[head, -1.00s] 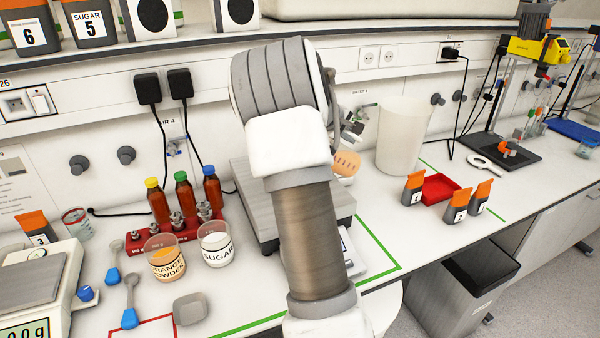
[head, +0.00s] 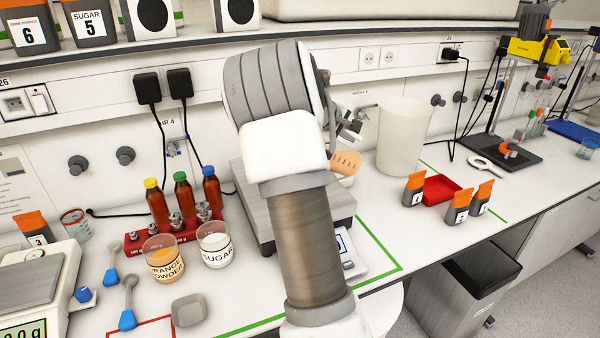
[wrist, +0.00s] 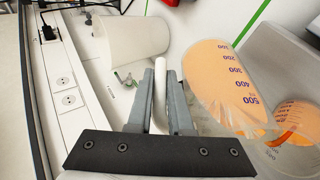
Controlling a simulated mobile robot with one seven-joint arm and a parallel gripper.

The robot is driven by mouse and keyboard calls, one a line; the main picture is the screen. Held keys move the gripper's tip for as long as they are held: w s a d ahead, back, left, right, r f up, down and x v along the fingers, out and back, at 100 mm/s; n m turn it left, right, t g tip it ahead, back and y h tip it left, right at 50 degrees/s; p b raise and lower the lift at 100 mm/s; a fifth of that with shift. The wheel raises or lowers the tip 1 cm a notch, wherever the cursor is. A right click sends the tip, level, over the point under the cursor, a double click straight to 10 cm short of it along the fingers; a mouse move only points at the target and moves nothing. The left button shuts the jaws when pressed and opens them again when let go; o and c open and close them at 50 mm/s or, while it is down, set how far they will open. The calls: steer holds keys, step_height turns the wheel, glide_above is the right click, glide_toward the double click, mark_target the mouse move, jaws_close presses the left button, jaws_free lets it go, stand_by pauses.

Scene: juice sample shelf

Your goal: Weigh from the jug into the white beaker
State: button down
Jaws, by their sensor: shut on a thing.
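My gripper (wrist: 160,80) is shut on the white handle of a clear jug (wrist: 232,80). The jug holds orange liquid and has blue markings; it looks tilted in the wrist view. A small part of it shows beside my arm in the head view (head: 345,163). A second patch of orange with markings (wrist: 293,120) shows at the right of the wrist view; I cannot tell which vessel it is in. A large whitish beaker (head: 402,140) stands by the wall, also in the wrist view (wrist: 135,35). My arm hides most of the grey scale (head: 255,205).
Orange powder (head: 163,257) and sugar (head: 215,245) cups, brown bottles (head: 183,195) and blue-handled spoons (head: 128,305) stand to the left. A red tray (head: 440,188) and several orange-capped packs (head: 458,208) are at the right. A bin (head: 460,280) stands below the bench edge.

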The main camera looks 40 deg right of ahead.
steer(key=shift+d+r+p, duration=0.1)
steer(key=shift+r+p, duration=0.15)
steer(key=shift+p, duration=0.2)
steer(key=shift+s+d+y+p, duration=0.2)
steer(key=shift+y+p, duration=0.1)
steer(key=shift+p, duration=0.9)
steer(key=f+y+p, duration=0.1)
steer(key=p, duration=0.1)
steer(key=d+f+y+p, duration=0.1)
steer(key=f+p, duration=0.1)
steer(key=p, duration=0.1)
steer(key=shift+s+d+f+m+t, duration=0.1)
steer(key=shift+d+f+m+t, duration=0.1)
steer(key=shift+m+t, duration=0.15)
steer(key=shift+f, duration=0.2)
steer(key=p, duration=0.2)
steer(key=shift+s+d+f+y+p, duration=0.1)
steer(key=shift+d+f+y+p, duration=0.15)
steer(key=shift+f+y+p, duration=0.15)
steer(key=s+d+f+m+t+y, duration=0.1)
steer(key=d+f+t+y, duration=0.1)
steer(key=d+f+y, duration=0.3)
steer(key=shift+s+d+f+m+y, duration=0.25)
steer(key=shift+f+m+y, duration=0.1)
steer(key=shift+f+y, duration=0.5)
